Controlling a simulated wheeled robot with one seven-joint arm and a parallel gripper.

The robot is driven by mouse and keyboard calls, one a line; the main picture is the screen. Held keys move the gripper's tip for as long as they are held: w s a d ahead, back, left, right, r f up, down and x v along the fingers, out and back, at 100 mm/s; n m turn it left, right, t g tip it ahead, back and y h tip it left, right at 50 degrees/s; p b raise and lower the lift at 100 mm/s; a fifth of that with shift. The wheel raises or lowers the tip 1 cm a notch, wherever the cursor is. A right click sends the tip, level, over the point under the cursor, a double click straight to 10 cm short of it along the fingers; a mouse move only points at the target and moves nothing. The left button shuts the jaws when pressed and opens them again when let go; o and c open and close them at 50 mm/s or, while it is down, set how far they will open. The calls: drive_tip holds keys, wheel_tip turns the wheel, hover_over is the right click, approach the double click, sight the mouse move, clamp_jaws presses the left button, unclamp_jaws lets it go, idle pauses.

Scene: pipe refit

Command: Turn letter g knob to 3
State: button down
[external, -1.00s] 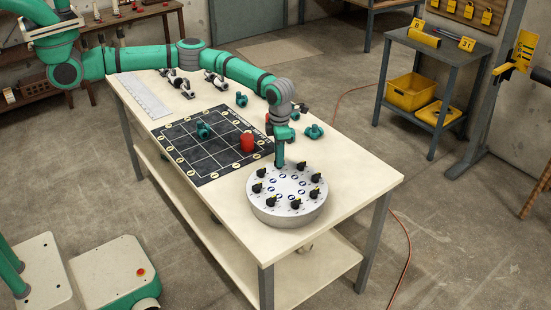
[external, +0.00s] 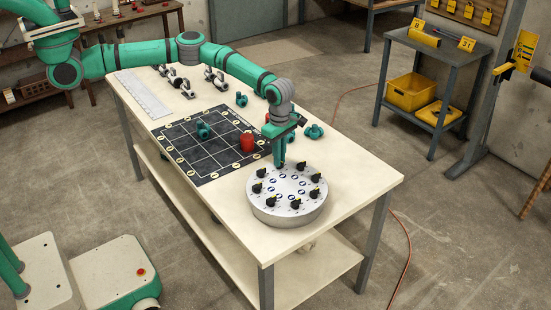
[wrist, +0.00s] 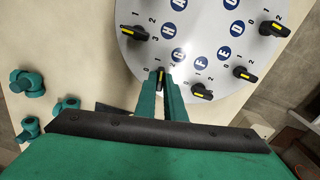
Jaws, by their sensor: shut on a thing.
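The round grey dial panel (external: 290,212) stands on the near right part of the table and carries a ring of black knobs with yellow marks. In the wrist view, my gripper (wrist: 162,88) points at the panel edge, its green fingers on either side of one knob (wrist: 161,78). That knob sits by a blue letter disc (wrist: 178,57) that looks like G, though the letter is partly hard to read. Its yellow mark lies roughly along the fingers; the number it points at is unclear. My gripper (external: 280,161) hides this knob in the external view.
Neighbouring knobs, such as one at the F disc (wrist: 201,92) and one further left (wrist: 135,33), stand close to the fingers.

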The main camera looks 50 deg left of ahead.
drive_tip(key=m, duration=1.1)
drive_tip(key=shift+m, duration=0.4)
drive_tip(key=m, duration=0.4)
drive_tip(key=shift+m, duration=2.1)
drive_tip(key=c, duration=1.8)
unclamp_jaws()
drive_tip(key=shift+c, duration=0.2)
wheel_tip(320, 180, up, 11)
